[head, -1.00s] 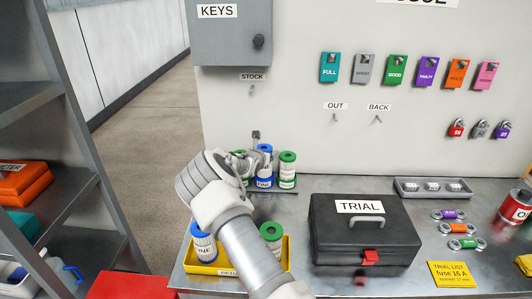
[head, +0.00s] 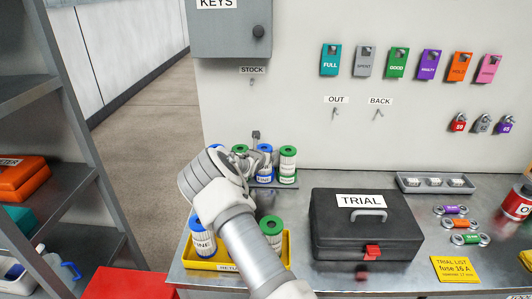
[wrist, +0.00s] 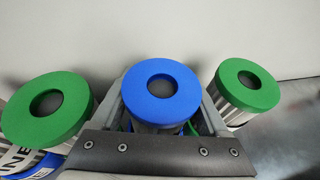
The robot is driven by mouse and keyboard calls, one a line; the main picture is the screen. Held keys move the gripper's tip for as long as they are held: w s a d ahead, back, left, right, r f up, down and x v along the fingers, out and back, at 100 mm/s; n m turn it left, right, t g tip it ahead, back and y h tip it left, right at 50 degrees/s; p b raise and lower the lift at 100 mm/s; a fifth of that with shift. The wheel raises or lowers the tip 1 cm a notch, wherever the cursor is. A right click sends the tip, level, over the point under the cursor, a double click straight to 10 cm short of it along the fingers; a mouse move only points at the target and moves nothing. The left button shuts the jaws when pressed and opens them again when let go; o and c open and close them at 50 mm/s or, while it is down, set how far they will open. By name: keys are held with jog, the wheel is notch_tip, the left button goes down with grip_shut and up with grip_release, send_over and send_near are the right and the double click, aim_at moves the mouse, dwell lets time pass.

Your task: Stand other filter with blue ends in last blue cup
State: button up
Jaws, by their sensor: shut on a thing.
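A filter with blue ends stands upright between green-ended filters in the back row; its blue top (head: 265,148) shows in the head view and also in the wrist view (wrist: 160,93). My gripper (wrist: 164,128) is shut on this filter, with one finger on each side below the blue cap. In the head view my wrist covers most of the gripper. A blue part marked FINE (head: 264,179) shows low under the held filter; I cannot tell how deep the filter sits. Another blue-ended filter (head: 203,241) stands in the yellow tray (head: 284,252) at the front.
Green-ended filters stand close on both sides, right (wrist: 247,85) and left (wrist: 46,108) in the wrist view. Another green-ended filter (head: 271,232) is in the yellow tray. A black TRIAL case (head: 365,232) stands to the right. The wall rises close behind.

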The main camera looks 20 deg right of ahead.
jog(key=o, duration=1.3)
jog(key=b+v, duration=0.1)
jog(key=v, duration=1.6)
jog(key=s+d+r+m+g, duration=0.3)
jog(key=s+r+m, duration=0.3)
jog(key=s+m, duration=0.25)
jog(key=s+d+r+m+g, duration=0.25)
jog(key=s+r+m, duration=0.35)
jog(key=s+m, duration=0.3)
jog(key=s+a+r+m+y, duration=0.1)
jog(key=s+a+m+y, duration=0.1)
jog(key=s, duration=0.6)
jog(key=s+a+r+m+y, duration=0.1)
jog(key=s+a+m+y, duration=0.2)
jog(key=s+a+m, duration=0.2)
jog(key=s+a+r+m+y, duration=0.1)
jog(key=s+a+m+y, duration=0.2)
jog(key=s+a, duration=0.3)
jog(key=shift+s+a+r+m, duration=0.1)
jog(key=shift+s+m, duration=0.1)
jog(key=shift+s, duration=0.6)
jog(key=shift+s+r+m, duration=0.15)
jog(key=shift+s+m, duration=0.1)
jog(key=shift+s, duration=0.5)
jog(key=shift+s+r+m, duration=0.1)
jog(key=shift+s+m, duration=0.1)
jog(key=shift+s, duration=0.6)
